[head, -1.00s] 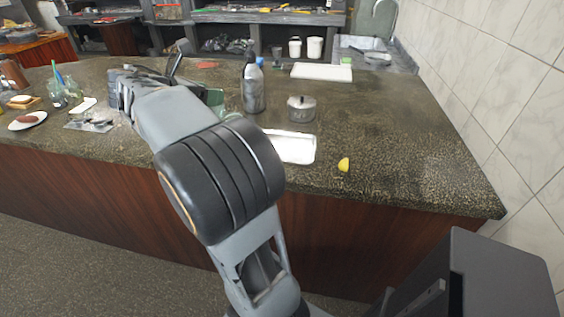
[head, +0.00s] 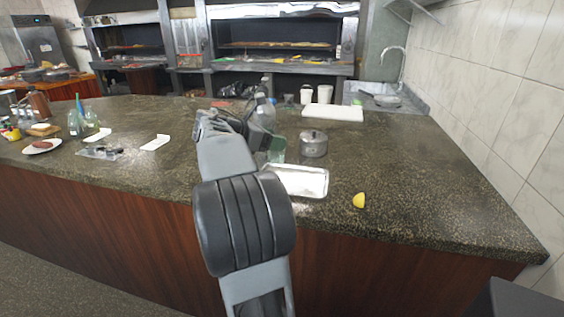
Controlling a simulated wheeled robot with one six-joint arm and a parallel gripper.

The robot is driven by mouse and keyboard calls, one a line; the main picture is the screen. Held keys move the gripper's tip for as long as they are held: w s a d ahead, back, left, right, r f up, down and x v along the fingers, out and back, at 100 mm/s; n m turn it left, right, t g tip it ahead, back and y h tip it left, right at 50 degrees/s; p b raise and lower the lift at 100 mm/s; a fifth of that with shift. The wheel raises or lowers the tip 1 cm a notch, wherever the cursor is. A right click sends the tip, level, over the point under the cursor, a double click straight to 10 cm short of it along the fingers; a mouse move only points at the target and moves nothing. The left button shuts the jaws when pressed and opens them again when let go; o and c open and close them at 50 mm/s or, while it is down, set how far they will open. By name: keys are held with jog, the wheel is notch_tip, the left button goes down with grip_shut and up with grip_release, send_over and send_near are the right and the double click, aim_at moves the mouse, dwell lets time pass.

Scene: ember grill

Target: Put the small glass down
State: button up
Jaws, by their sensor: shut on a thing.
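The small glass (head: 277,150) looks like a pale green, see-through tumbler, roughly upright. My gripper (head: 268,143) is shut on it, over the counter just behind the metal tray and left of the lidded pot. My arm partly hides the jaws and the glass's left side. I cannot tell whether the glass's base touches the counter (head: 400,185).
The metal tray (head: 312,182) lies in front of the glass, with the lidded pot (head: 313,143) to the right. A lemon piece (head: 359,200) lies near the front edge. The counter's right part is clear.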

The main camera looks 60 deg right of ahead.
aim_at(281, 160)
jog(key=shift+s+d+f+b, duration=0.15)
jog(key=shift+d+f+b, duration=0.1)
jog(key=shift+d+f, duration=0.85)
jog(key=shift+s+d+f+b, duration=0.2)
jog(key=shift+d+f, duration=0.55)
jog(key=shift+f, duration=0.5)
jog(key=shift+d+f+b, duration=0.1)
jog(key=shift+f+b, duration=0.35)
jog(key=shift+f, duration=1.15)
jog(key=shift+f, duration=0.2)
jog(key=o, duration=1)
jog(key=shift+o, duration=0.2)
